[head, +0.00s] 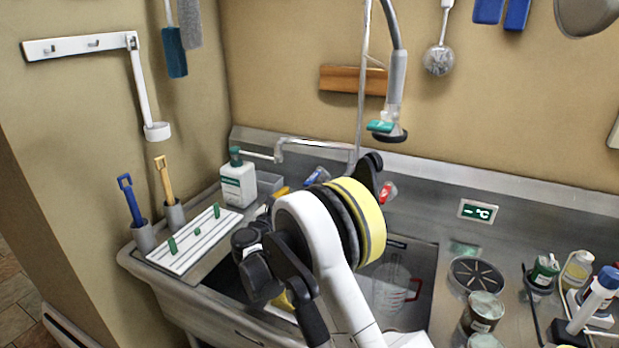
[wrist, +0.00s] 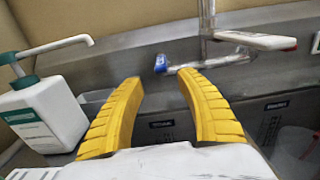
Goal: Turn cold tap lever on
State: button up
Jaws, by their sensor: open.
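The blue-marked cold tap lever (head: 316,176) is on the mixer tap at the back of the sink. In the wrist view its blue end (wrist: 160,64) shows just beyond and between the tips of my gripper (wrist: 160,77). The two yellow fingers are apart, with nothing held between them. I see no contact with the lever; the exact gap cannot be told. The red-marked lever (head: 387,192) is to the right, and also shows in the wrist view (wrist: 262,41). In the head view my arm hides part of the tap and most of my gripper.
A white soap pump bottle (head: 238,183) stands left of the tap; it also shows close to the left finger (wrist: 48,112). A glass jug (head: 392,288) is in the sink. Jars (head: 482,312) and bottles crowd the right counter. A spray hose (head: 397,75) hangs above.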

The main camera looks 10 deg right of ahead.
aim_at(310, 179)
jog(key=b+x, duration=0.2)
jog(key=x, duration=0.8)
jog(key=shift+w+d+b, duration=0.15)
jog(key=shift+b, duration=0.25)
grip_shut()
